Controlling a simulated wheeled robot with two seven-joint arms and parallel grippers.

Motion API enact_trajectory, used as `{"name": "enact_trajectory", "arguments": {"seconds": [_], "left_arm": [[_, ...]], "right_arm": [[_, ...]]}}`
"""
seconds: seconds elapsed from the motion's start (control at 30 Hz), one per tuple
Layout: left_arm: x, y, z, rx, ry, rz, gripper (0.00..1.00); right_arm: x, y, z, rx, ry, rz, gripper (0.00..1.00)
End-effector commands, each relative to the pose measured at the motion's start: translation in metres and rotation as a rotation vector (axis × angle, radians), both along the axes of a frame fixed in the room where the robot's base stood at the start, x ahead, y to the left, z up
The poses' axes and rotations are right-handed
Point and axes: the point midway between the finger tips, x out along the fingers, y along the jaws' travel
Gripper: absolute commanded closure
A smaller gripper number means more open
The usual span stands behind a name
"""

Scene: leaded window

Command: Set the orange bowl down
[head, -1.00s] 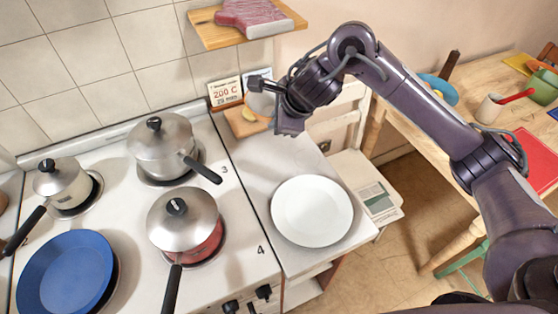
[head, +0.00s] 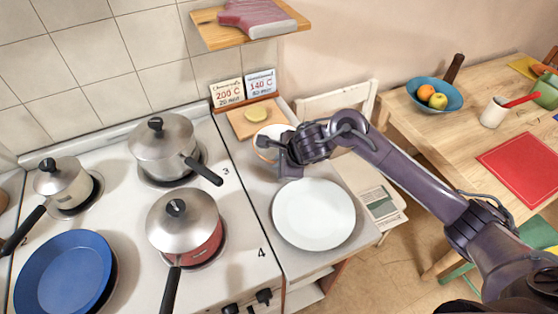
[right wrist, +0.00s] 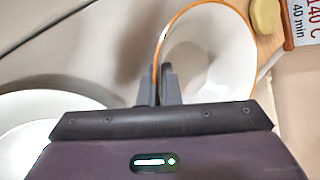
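The orange bowl (head: 268,138), white inside with an orange rim, is at the back of the counter (head: 257,186), in front of the wooden board. My right gripper (head: 284,151) is shut on its near rim. In the right wrist view the rim of the bowl (right wrist: 212,55) runs between the two fingertips (right wrist: 159,82). The bowl is upright or nearly so. It is at or just above the counter; I cannot tell if it touches. The gripper hides its right side. My left gripper is not in view.
A white plate (head: 313,214) lies in front of the bowl. A wooden board (head: 243,124) with a yellow piece and two recipe cards (head: 228,93) are behind it. The stove (head: 132,205) with pots is left. A chair (head: 350,100) stands right of the counter.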

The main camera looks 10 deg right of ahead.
Motion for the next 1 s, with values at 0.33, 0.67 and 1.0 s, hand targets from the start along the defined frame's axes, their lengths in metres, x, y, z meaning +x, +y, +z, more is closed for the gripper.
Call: {"name": "enact_trajectory", "arguments": {"seconds": [0.33,0.67,1.0], "left_arm": [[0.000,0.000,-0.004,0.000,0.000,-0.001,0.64],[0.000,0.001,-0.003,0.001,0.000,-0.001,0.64],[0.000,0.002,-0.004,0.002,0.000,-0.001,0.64]], "right_arm": [[0.000,0.000,-0.002,0.000,0.000,0.000,0.89],[0.000,0.000,-0.002,0.000,0.000,0.000,0.74],[-0.015,-0.009,0.028,-0.003,-0.007,0.004,0.74]]}}
